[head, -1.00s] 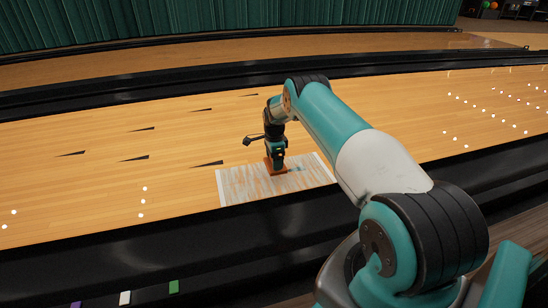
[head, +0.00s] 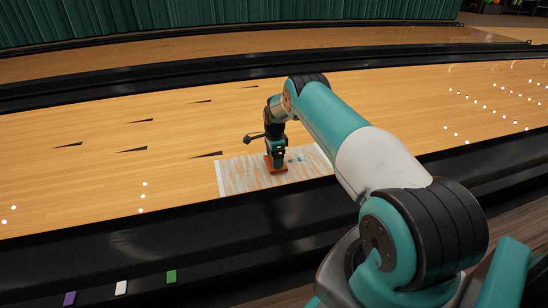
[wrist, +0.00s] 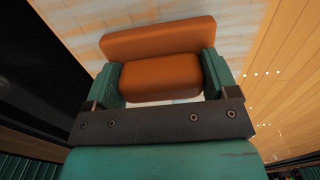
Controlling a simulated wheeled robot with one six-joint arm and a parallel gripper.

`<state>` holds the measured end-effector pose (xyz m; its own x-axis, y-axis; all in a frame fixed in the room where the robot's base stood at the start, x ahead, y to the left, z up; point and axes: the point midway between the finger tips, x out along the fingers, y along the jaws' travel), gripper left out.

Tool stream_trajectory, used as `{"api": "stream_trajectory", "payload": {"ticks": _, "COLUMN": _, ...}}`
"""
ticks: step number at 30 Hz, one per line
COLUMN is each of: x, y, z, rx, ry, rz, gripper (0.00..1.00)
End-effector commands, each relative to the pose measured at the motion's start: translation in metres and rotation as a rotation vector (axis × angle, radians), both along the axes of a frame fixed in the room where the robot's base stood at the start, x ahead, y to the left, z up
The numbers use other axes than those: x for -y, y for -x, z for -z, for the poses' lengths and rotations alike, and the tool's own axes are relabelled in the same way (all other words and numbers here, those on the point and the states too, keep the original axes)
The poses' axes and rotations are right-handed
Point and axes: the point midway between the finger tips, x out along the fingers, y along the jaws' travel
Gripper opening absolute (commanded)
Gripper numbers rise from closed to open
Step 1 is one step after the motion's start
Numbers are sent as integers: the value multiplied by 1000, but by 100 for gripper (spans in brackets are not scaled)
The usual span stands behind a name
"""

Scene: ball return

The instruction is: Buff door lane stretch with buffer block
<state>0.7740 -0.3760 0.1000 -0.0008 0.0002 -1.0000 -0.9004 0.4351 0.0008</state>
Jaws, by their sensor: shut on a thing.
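My gripper (head: 275,157) is shut on the orange-brown buffer block (head: 276,168). In the wrist view, the block (wrist: 160,75) sits between the two green fingers of my gripper (wrist: 163,78). The block is down at the pale stretch (head: 235,180) of the lane, which looks whitish with streaks of brown and blue-grey. In the wrist view the stretch (wrist: 85,22) lies beyond and beneath the block. My arm hides part of the stretch's right side.
The wooden lane (head: 80,190) has dark arrow marks and white dots. Black gutters (head: 120,245) border it. A green curtain (head: 200,20) hangs behind.

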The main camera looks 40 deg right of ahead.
Motion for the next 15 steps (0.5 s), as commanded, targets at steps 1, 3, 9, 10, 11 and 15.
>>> {"api": "stream_trajectory", "payload": {"ticks": 1, "x": 0, "y": 0, "z": 2, "rx": 0, "ry": 0, "rz": 0, "gripper": 61}}
{"api": "stream_trajectory", "payload": {"ticks": 3, "x": 0, "y": 0, "z": 3, "rx": 0, "ry": 0, "rz": 0, "gripper": 61}}
{"api": "stream_trajectory", "payload": {"ticks": 9, "x": 0, "y": 0, "z": 7, "rx": 0, "ry": 0, "rz": 0, "gripper": 61}}
{"api": "stream_trajectory", "payload": {"ticks": 10, "x": 0, "y": 0, "z": 8, "rx": 0, "ry": 0, "rz": 0, "gripper": 61}}
{"api": "stream_trajectory", "payload": {"ticks": 11, "x": 0, "y": 0, "z": 7, "rx": 1, "ry": 0, "rz": 0, "gripper": 61}}
{"api": "stream_trajectory", "payload": {"ticks": 15, "x": -6, "y": -6, "z": 9, "rx": 2, "ry": 1, "rz": -3, "gripper": 61}}
